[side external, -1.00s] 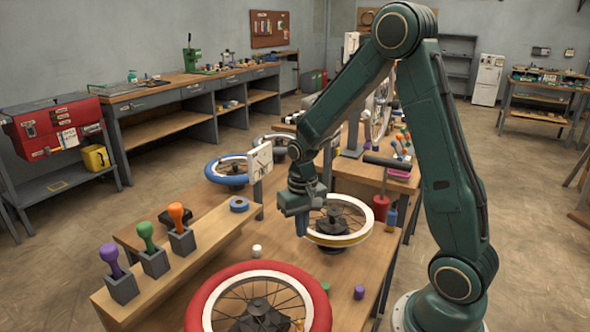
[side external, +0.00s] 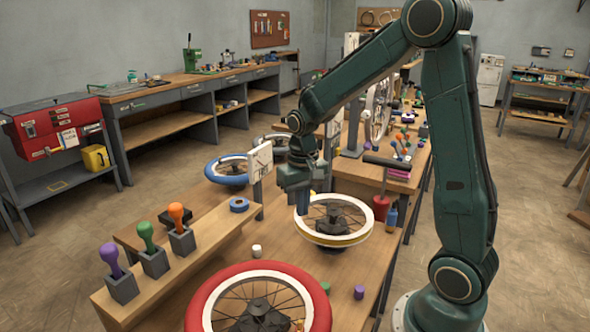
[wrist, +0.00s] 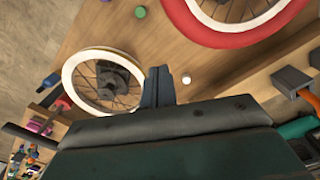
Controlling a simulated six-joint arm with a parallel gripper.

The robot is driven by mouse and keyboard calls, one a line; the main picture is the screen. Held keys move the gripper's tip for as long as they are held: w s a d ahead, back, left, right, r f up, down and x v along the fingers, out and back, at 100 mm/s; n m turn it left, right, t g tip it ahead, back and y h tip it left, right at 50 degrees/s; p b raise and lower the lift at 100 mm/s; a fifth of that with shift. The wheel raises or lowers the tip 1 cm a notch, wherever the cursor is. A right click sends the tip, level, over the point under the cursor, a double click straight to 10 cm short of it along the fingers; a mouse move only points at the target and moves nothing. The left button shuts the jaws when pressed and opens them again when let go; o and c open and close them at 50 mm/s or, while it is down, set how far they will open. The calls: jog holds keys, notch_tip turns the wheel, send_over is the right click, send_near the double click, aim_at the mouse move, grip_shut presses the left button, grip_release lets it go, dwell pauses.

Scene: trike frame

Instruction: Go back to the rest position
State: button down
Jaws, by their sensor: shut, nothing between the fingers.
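My gripper (side external: 301,203) points down above the workbench, beside the left rim of the white wheel with a yellow stripe (side external: 334,240). Its fingers are together and hold nothing. In the wrist view my gripper (wrist: 158,84) shows as closed blue-grey fingers, with the white wheel (wrist: 103,81) to their left. I cannot tell exactly how high the fingertips are above the bench.
A red-rimmed wheel (side external: 213,299) lies at the front and a blue-rimmed wheel (side external: 212,174) behind. Purple, green and orange handled tools (side external: 146,234) stand on a raised shelf at left. A red pump (side external: 381,206) stands right of the white wheel.

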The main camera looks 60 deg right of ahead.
jog(key=shift+r, duration=0.1)
jog(key=s+a+r+n+t, duration=0.2)
jog(key=s+a+r, duration=0.3)
jog(key=s, duration=0.3)
jog(key=s+a+r+n+t, duration=0.3)
jog(key=s+a+r+n, duration=0.1)
jog(key=s+r, duration=0.4)
jog(key=shift+s+a+t, duration=0.3)
jog(key=shift+a, duration=0.55)
jog(key=shift+w, duration=0.15)
dwell(0.8)
